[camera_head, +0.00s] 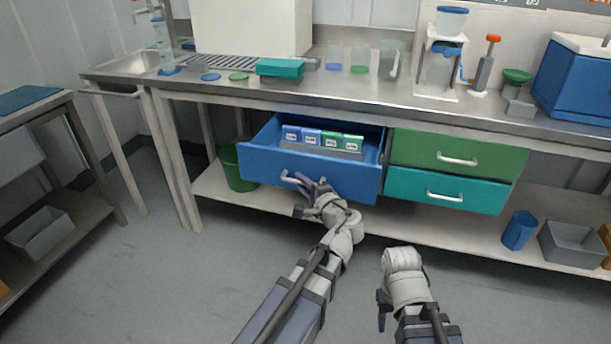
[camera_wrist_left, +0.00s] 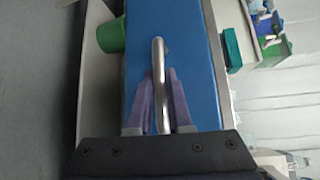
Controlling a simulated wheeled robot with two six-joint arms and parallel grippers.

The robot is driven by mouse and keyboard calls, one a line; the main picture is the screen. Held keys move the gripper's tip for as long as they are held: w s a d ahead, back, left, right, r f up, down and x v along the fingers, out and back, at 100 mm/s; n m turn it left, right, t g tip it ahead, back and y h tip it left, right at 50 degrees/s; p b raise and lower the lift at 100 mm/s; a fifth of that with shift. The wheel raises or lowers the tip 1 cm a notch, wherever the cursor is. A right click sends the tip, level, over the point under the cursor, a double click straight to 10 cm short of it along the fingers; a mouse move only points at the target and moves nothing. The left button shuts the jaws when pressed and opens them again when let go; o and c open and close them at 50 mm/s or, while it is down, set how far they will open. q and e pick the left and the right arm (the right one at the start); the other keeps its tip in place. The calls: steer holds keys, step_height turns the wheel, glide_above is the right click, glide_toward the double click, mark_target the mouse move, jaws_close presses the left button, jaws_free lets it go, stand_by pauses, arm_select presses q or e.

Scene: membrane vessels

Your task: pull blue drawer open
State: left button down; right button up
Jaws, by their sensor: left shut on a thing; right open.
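The blue drawer (camera_head: 316,173) under the steel counter stands pulled out, with several blue and green boxes (camera_head: 322,139) in a row inside. Its curved metal handle (camera_head: 292,179) is on the front face; the handle also shows in the left wrist view (camera_wrist_left: 159,75). My left gripper (camera_head: 310,188) is at the handle, and its two purple fingers are shut around the bar in the left wrist view (camera_wrist_left: 159,105). My right gripper (camera_head: 383,300) is open and empty, low in front of the counter; its fingers are partly hidden by the wrist.
A green drawer (camera_head: 428,149) and a teal drawer (camera_head: 420,190) sit closed to the right. A green bin (camera_head: 238,170) stands on the lower shelf behind the blue drawer's left side. A blue jug (camera_head: 518,231) and grey bin (camera_head: 572,246) are at right. The floor in front is clear.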

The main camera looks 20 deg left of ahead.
arm_select(q)
steer(key=c, duration=0.9)
jaws_free()
steer(key=shift+o, duration=0.2)
